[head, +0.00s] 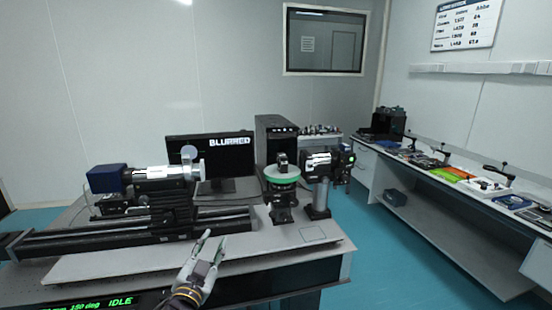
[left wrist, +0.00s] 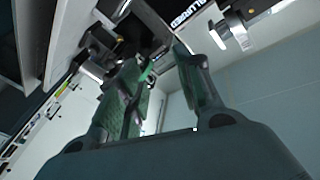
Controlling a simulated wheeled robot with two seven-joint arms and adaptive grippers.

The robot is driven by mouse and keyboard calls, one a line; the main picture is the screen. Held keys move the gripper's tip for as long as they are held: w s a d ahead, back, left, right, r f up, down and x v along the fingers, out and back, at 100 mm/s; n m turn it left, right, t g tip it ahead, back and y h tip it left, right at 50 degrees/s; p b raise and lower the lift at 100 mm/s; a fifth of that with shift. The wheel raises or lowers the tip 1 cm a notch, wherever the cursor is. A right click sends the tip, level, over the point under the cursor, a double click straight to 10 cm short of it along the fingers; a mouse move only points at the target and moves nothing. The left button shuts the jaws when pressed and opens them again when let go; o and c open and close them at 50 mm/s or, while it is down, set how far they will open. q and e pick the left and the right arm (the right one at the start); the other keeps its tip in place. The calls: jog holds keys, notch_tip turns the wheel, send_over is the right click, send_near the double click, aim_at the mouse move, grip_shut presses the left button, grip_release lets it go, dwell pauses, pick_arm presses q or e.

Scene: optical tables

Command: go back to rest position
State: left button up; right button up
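My left gripper (head: 213,238) is low in the middle of the head view, in front of the table edge, pointing up and away. Its fingers stand apart, with a gap between them in the left wrist view (left wrist: 160,62). I see nothing held between them. My right gripper is not in view.
A near optical table (head: 110,262) carries a long rail with a blue-ended instrument (head: 110,179), a green round stage (head: 281,174) and a black-post device (head: 318,198). A monitor (head: 236,186) reads "BLURRED". A side bench (head: 445,184) holds tools; blue floor (head: 385,255) between is clear.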

pick_arm(q)
jog(key=s+a+f+n+g+y, duration=0.3)
jog(key=s+a+f+g, duration=0.1)
jog(key=f, duration=0.5)
jog(key=s+f+n+g+h, duration=0.1)
jog(key=s+f+g, duration=0.5)
jog(key=s+f, duration=0.3)
jog(key=s+f+n+g, duration=0.1)
jog(key=s+f+g, duration=0.45)
jog(key=s, duration=0.65)
notch_tip(320, 180, down, 33)
jog(key=s+a, duration=0.2)
jog(key=s+a+f+g, duration=0.1)
jog(key=s+a+f, duration=0.2)
jog(key=s+f, duration=0.7)
jog(key=s+a+f, duration=0.4)
jog(key=s+f, duration=0.6)
jog(key=s, duration=0.1)
jog(key=shift+s+f+m+g, duration=0.15)
jog(key=shift+f+m+g, duration=0.2)
jog(key=shift+m, duration=0.05)
jog(key=shift+s+a, duration=0.1)
jog(key=shift+s, duration=0.05)
